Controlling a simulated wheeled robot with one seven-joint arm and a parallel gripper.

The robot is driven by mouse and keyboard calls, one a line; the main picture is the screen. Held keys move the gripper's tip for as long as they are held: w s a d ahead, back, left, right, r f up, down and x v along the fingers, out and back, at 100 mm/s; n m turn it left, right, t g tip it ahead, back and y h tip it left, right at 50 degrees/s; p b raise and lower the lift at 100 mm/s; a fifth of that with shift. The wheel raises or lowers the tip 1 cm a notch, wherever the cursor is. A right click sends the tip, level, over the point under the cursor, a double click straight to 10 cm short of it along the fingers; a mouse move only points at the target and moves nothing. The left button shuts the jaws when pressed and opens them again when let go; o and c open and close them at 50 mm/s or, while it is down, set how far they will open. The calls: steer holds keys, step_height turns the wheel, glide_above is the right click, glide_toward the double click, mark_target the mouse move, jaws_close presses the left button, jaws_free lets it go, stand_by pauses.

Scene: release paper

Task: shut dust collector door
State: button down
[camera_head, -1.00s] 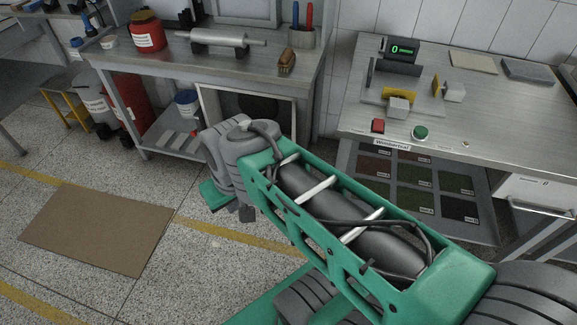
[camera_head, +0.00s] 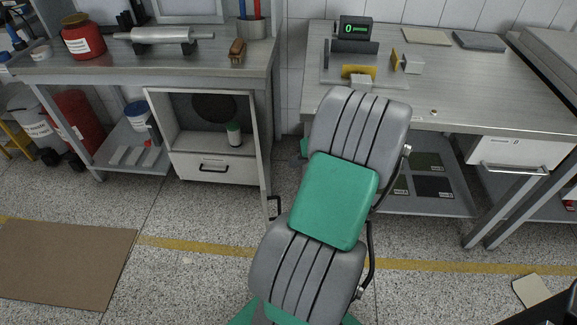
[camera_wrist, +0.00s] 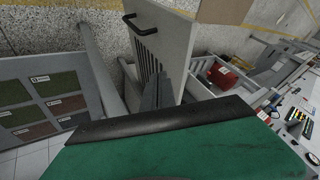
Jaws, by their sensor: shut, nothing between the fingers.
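The dust collector (camera_head: 210,166) is a pale box under the left bench, with an open front, a dark round opening inside and a drawer below. Its door (camera_head: 262,160) stands open, seen nearly edge-on at the box's right side, with a black handle (camera_head: 275,207) low on it. In the wrist view the door (camera_wrist: 172,40) is a grey slotted panel with the black handle (camera_wrist: 142,27). My gripper (camera_wrist: 160,88) is shut and empty, its dark fingers over the slotted face; I cannot tell if they touch. My arm hides the gripper in the head view.
The right bench (camera_head: 450,85) has a lower shelf with sample tiles (camera_head: 432,186) close to the door's right. Red container (camera_head: 72,118) is left. Cardboard (camera_head: 65,262) lies on the open floor.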

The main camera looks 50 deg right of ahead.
steer(key=w+a+f, duration=0.4)
steer(key=w+f, duration=0.2)
steer(key=w, duration=0.1)
steer(key=shift+a, duration=0.2)
steer(key=shift+a, duration=0.1)
